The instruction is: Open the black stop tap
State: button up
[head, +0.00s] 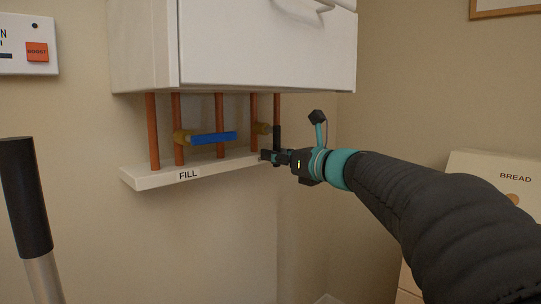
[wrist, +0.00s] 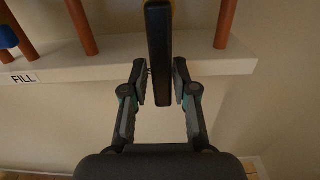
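The black stop tap (head: 277,136) has a long black lever on a brass valve body (head: 262,128) under the white cabinet. In the head view the lever looks upright, in line with the copper pipe behind it. In the wrist view the lever (wrist: 159,50) runs down the middle, its lower end between my fingertips. My gripper (wrist: 160,82) is open around the lever, one finger on each side, with narrow gaps showing. In the head view my gripper (head: 268,156) is at the lever's lower end, partly hiding it.
A blue-handled tap (head: 214,138) sits to the left, its lever across the pipe. A white shelf (head: 150,178) labelled FILL runs below several copper pipes (head: 153,130). The white cabinet (head: 250,45) is above. A BREAD box (head: 490,172) stands at right.

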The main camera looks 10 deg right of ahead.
jog(key=shift+o, duration=0.5)
jog(key=shift+d, duration=0.15)
jog(key=shift+s+d, duration=0.1)
jog(key=shift+s, duration=0.1)
jog(key=v, duration=1.1)
jog(key=shift+s, duration=0.25)
jog(key=shift+d, duration=0.1)
